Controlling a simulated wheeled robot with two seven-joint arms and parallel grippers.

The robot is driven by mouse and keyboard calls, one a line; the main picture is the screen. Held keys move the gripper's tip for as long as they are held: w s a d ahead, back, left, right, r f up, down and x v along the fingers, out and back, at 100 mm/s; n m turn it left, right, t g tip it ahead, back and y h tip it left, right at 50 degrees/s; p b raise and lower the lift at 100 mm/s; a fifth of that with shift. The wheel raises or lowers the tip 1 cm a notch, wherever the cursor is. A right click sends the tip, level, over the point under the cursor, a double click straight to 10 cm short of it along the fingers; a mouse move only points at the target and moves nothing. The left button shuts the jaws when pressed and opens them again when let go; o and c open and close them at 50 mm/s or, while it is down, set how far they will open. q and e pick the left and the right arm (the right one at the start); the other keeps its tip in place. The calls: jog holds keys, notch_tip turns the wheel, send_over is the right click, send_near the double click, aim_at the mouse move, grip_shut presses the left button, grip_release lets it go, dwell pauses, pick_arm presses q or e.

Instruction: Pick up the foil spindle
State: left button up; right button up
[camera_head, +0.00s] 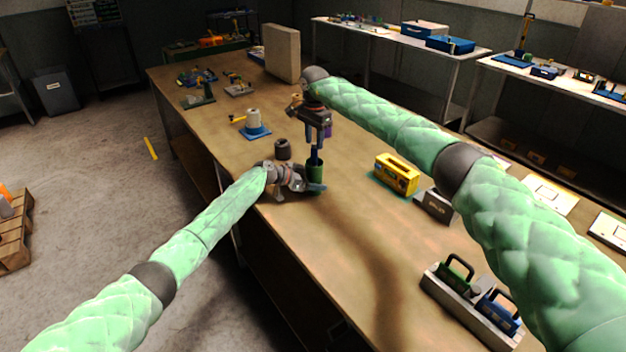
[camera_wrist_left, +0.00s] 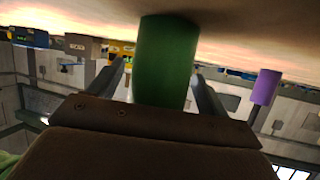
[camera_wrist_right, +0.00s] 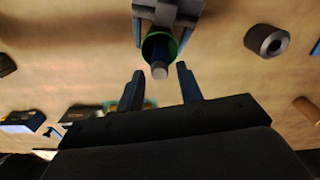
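A dark blue rod with a grey tip, which looks like the foil spindle (camera_head: 315,153), stands upright in a green cylinder (camera_head: 316,171). In the right wrist view the spindle (camera_wrist_right: 160,70) points toward my fingers out of the green rim (camera_wrist_right: 146,50). My left gripper (camera_head: 308,186), low at the table, has its fingers against both sides of the green cylinder, which also fills the middle of the left wrist view (camera_wrist_left: 167,60). My right gripper (camera_head: 315,141) points down above the spindle. Its fingers are open and apart, with the tip lined up between them.
A dark roll (camera_head: 283,149) stands close behind my left gripper. A purple cylinder (camera_wrist_left: 266,87) stands beyond. A yellow box (camera_head: 397,174) and a tray with green and blue handled items (camera_head: 470,303) lie to the right. A white roll on a blue base (camera_head: 254,121) is farther back.

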pick_arm(q)
jog(key=c, duration=0.9)
jog(key=shift+c, duration=0.2)
pick_arm(e)
jog(key=shift+c, duration=1)
notch_tip(320, 180, up, 2)
jog(key=m, duration=0.3)
jog(key=shift+w+a+r+m, duration=0.1)
jog(key=shift+r+m, duration=0.1)
jog(key=shift+m, duration=0.2)
jog(key=shift+c, duration=0.2)
notch_tip(320, 180, up, 2)
jog(key=m, duration=0.4)
jog(key=shift+a+r, duration=0.1)
jog(key=shift+r, duration=0.05)
send_over(315, 163)
jog(key=w, duration=0.1)
jog(key=f, duration=0.5)
jog(key=shift+w+a+f, duration=0.15)
jog(key=shift+a+f, duration=0.15)
jog(key=shift+d+f, duration=0.15)
jog(key=shift+f, duration=1.45)
jog(key=shift+d+f, duration=0.1)
jog(key=shift+f, duration=1.45)
